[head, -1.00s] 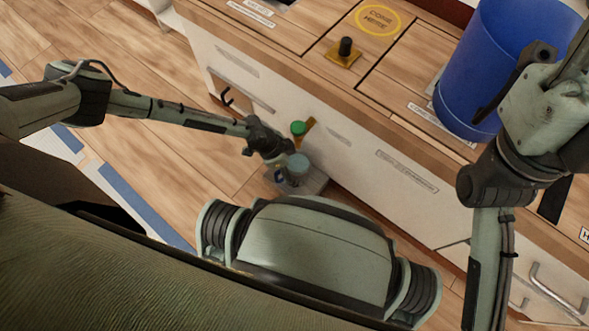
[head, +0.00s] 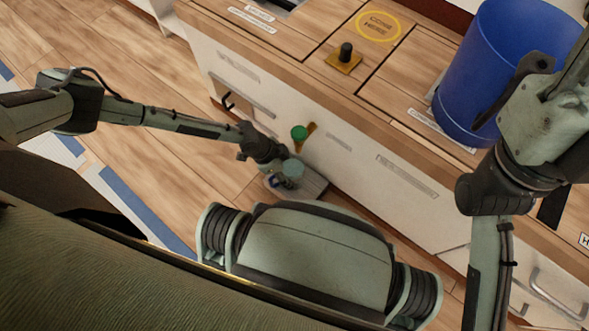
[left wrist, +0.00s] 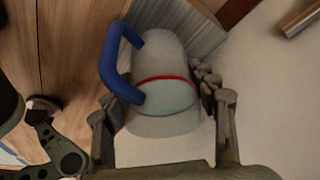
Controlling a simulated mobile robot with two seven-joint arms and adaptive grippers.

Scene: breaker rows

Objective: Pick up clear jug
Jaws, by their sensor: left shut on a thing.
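The clear jug (left wrist: 166,70) has a blue handle and a red band, and stands out in the left wrist view. In the head view the jug (head: 291,169) is small, low beside the cabinet front, over a grey slatted platform (head: 313,184). My left gripper (left wrist: 163,112) has its fingers on both sides of the jug and is shut on it. In the head view the left gripper (head: 279,167) partly hides the jug. I cannot tell whether the jug's base touches the platform. My right gripper (head: 520,85) is at the upper right, in front of a blue bin; its jaws are unclear.
The white cabinet front (head: 350,160) is close beside the jug, with a green knob (head: 299,132) on it. The blue bin (head: 500,60) and a black knob on a yellow base (head: 344,60) are on the wooden countertop. Wooden floor is open at left.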

